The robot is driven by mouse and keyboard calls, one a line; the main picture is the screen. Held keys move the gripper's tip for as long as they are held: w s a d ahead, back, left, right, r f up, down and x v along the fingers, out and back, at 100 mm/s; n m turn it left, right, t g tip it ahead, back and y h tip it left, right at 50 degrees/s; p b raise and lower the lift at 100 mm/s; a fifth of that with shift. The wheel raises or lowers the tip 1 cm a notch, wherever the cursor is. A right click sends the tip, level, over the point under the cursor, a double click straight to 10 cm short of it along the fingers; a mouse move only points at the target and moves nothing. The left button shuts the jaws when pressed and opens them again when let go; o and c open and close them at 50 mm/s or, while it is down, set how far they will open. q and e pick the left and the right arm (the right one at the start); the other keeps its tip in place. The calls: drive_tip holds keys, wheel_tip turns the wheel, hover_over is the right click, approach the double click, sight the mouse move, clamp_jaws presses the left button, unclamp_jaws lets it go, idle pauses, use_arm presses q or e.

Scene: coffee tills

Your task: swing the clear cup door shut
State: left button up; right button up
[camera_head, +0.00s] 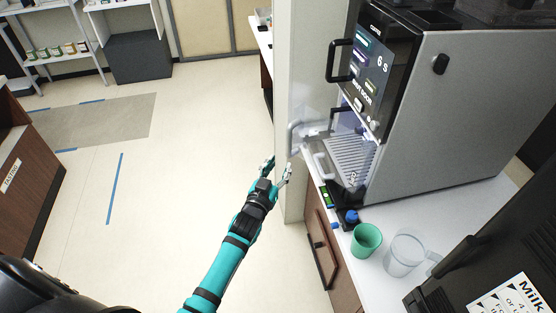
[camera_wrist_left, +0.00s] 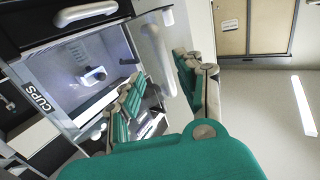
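The coffee machine (camera_head: 455,110) stands on the counter at the right, its lower bay open. The clear cup door (camera_head: 305,117) stands swung out from the bay's left side, with a pale curved handle (camera_head: 293,138). In the left wrist view, the door handle (camera_wrist_left: 155,52) shows ahead, between the directions of the two fingers. My left gripper (camera_head: 278,169) is open and empty, just below and left of the handle. Its spread fingers also show in the left wrist view (camera_wrist_left: 160,85). Contact with the door cannot be told. My right gripper is not in view.
A green cup (camera_head: 366,241) and a clear pitcher (camera_head: 403,254) stand on the counter (camera_head: 455,208) in front of the machine. A pale pillar (camera_head: 290,60) rises behind the door. The floor (camera_head: 190,150) at the left is open.

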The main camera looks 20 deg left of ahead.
sight(287, 145)
use_arm(q)
drive_tip(key=w+b, duration=0.1)
drive_tip(key=w, duration=0.2)
drive_tip(key=w+r+b, duration=0.1)
drive_tip(key=w+b, duration=0.3)
drive_tip(key=w, duration=0.1)
drive_tip(key=shift+w+a+r, duration=0.1)
drive_tip(key=shift+w+r, duration=0.1)
drive_tip(key=shift+w, duration=0.15)
drive_tip(key=shift+s+r, duration=0.1)
drive_tip(key=shift+r, duration=0.05)
drive_tip(key=shift+c, duration=1)
clamp_jaws()
